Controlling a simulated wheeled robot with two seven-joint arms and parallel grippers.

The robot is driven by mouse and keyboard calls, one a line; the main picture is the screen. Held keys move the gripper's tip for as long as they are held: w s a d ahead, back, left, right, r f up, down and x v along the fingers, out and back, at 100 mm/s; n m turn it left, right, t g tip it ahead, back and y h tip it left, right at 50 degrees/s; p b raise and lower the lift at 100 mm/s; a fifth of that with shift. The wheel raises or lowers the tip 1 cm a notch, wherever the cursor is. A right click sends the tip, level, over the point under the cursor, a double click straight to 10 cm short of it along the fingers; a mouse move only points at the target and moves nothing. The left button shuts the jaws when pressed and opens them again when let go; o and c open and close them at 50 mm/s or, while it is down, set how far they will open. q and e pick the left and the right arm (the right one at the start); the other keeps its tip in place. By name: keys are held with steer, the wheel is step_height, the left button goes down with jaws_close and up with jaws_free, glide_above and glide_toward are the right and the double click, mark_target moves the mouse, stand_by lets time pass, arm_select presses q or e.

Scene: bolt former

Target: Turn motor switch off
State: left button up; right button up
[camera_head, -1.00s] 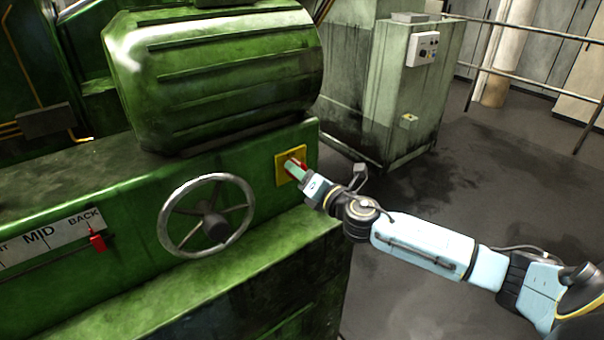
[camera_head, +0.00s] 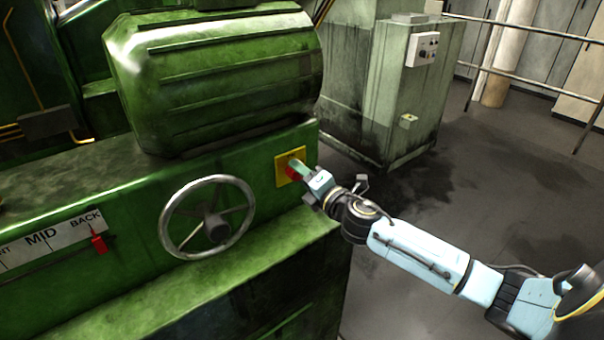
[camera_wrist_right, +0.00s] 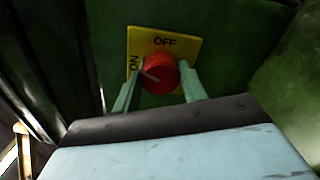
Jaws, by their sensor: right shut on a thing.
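The motor switch is a red round knob (camera_wrist_right: 160,74) on a yellow plate (camera_wrist_right: 187,47) marked OFF at the top and ON at the left in the right wrist view. A pale mark on the knob points left, toward ON. In the head view, the knob (camera_head: 292,174) and plate (camera_head: 283,163) are on the green machine's side, right of the handwheel. My right gripper (camera_head: 297,171) reaches in from the right and is shut on the knob. In the wrist view its fingers (camera_wrist_right: 158,92) are on either side of the knob. My left gripper is out of view.
A metal handwheel (camera_head: 212,230) stands out left of the switch, under a large green motor housing (camera_head: 220,75). A red slider (camera_head: 98,243) is at BACK. A grey-green cabinet (camera_head: 390,110) stands behind. Open floor (camera_head: 490,190) lies to the right.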

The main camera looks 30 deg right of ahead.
steer(key=shift+m+p, duration=3.15)
steer(key=shift+m, duration=3.75)
steer(key=o, duration=1)
steer(key=s, duration=0.9)
steer(key=s+d, duration=0.1)
steer(key=s, duration=0.3)
steer(key=shift+s, duration=0.15)
